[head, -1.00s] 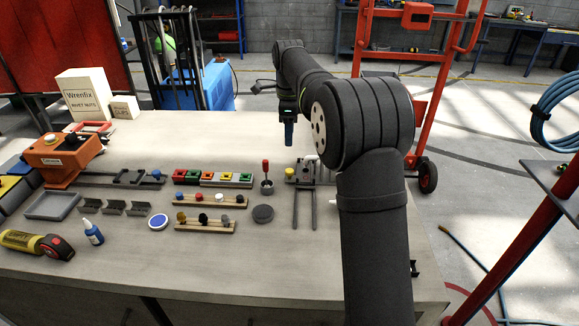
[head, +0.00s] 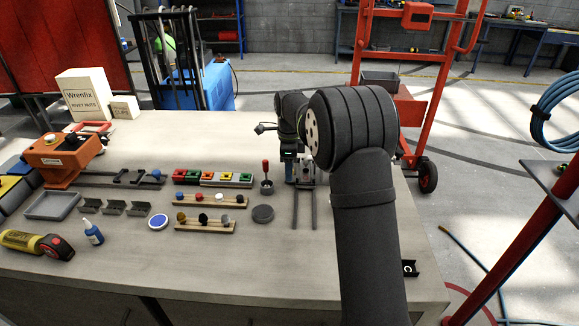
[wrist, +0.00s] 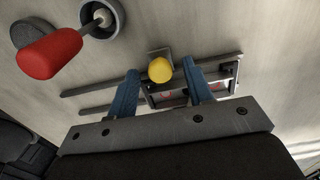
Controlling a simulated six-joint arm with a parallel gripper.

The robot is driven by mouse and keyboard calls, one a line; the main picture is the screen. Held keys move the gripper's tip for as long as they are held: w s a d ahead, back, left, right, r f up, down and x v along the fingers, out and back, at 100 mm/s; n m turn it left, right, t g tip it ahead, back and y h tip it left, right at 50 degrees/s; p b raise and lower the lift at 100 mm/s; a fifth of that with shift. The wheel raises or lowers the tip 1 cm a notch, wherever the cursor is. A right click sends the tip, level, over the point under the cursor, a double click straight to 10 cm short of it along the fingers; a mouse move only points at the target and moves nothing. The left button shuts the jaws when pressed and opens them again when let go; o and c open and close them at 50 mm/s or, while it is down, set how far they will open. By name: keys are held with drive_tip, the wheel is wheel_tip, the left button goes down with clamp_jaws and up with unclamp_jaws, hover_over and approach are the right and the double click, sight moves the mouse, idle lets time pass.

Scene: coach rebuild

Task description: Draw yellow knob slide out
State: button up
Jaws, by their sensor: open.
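The yellow knob (wrist: 160,70) shows in the wrist view, round and bright, on a small grey slide block (wrist: 158,52) over two dark parallel rails (wrist: 90,88). My gripper (wrist: 161,76) is open, with one blue finger on each side of the knob and a gap on both sides. I cannot tell how far above the slide the fingertips are. In the head view my gripper (head: 291,172) is over the far end of the rails (head: 304,212), and the arm and fingers hide the knob there.
A red-handled lever (wrist: 52,54) in a round grey socket stands left of the slide; it also shows in the head view (head: 266,172). A dark round disc (head: 263,213) lies near it. Wooden racks of coloured knobs (head: 210,201) are further left. The bench front (head: 250,262) is clear.

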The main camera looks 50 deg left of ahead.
clamp_jaws()
drive_tip(key=s+d, duration=1)
drive_tip(key=shift+s, duration=0.1)
drive_tip(key=shift+d, duration=0.1)
unclamp_jaws()
drive_tip(key=shift+r, duration=0.1)
wheel_tip(320, 180, up, 17)
drive_tip(key=shift+r, duration=0.15)
idle(0.8)
wheel_tip(320, 180, down, 18)
drive_tip(key=shift+r, duration=0.25)
